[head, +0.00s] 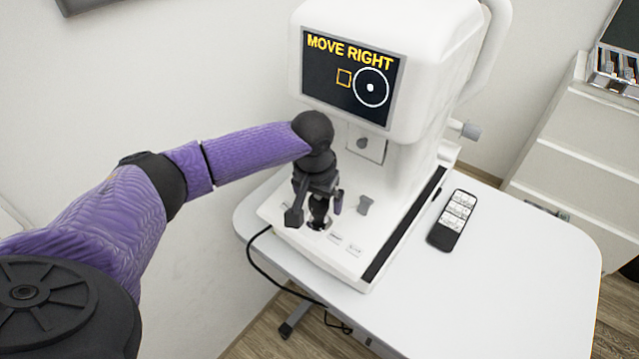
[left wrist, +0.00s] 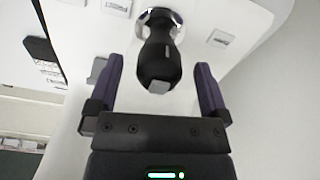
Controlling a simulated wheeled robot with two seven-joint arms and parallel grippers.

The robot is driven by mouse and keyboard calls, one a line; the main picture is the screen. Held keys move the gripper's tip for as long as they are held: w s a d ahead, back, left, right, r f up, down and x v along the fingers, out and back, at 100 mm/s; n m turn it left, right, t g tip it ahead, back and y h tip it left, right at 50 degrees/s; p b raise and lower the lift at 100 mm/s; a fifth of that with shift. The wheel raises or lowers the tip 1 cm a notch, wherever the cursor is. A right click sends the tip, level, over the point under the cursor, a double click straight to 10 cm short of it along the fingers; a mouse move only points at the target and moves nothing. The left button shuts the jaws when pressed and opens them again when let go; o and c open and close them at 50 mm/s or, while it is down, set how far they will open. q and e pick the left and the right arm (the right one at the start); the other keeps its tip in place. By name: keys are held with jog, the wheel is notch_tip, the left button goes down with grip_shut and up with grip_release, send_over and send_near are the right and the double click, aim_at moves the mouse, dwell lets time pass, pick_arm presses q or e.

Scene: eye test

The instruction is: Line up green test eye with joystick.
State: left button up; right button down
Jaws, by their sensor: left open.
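The white eye test machine (head: 400,35) stands on a table. Its dark screen (head: 335,92) reads "MOVE RIGHT" in yellow. A yellow square outline (head: 344,78) sits left of a white ring with a white dot (head: 371,88); no green eye shows. The black joystick (head: 319,209) rises from the machine's base, partly hidden by my gripper. My left gripper (head: 315,206) is open over it. In the left wrist view the joystick (left wrist: 159,55) stands between the two open fingers of my left gripper (left wrist: 160,64), with gaps on both sides. My right gripper is out of view.
A grey knob (head: 365,204) and small labelled buttons (head: 346,244) are on the machine's base near the joystick. A black cable (head: 262,272) hangs at the left. The table's front right is clear.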

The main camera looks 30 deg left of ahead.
aim_at(334, 220)
pick_arm(q)
jog(key=shift+f, duration=0.8)
grip_shut()
jog(key=shift+w, duration=0.1)
jog(key=shift+d, duration=0.2)
jog(key=shift+w+d, duration=0.25)
jog(key=shift+d, duration=0.35)
jog(key=shift+w+d, duration=0.25)
jog(key=shift+d, duration=0.3)
